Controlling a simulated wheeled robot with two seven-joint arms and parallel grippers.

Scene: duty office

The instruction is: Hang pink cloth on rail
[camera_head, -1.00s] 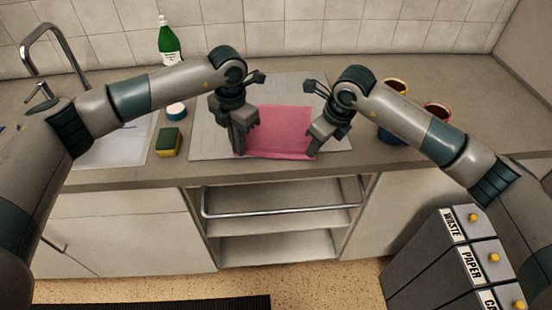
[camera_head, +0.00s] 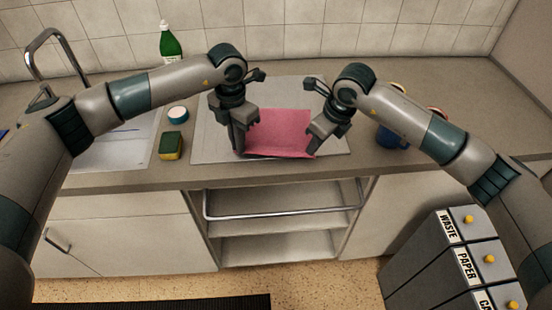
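A pink cloth (camera_head: 281,130) is spread over a pale board on the counter. My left gripper (camera_head: 239,149) points down at its near left corner and appears shut on that edge. My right gripper (camera_head: 313,147) is at the near right corner and also appears shut on it; the fingers hide both corners. The metal rail (camera_head: 285,212) runs horizontally across the front of an open shelf unit below the counter edge. The rail is bare, below and in front of both grippers.
The pale board (camera_head: 214,125) lies under the cloth. A sponge (camera_head: 171,146), a round tub (camera_head: 178,114), a green bottle (camera_head: 170,46) and the sink tap (camera_head: 55,50) are left. A blue mug (camera_head: 389,137) is partly hidden right. Labelled bins (camera_head: 430,262) stand lower right.

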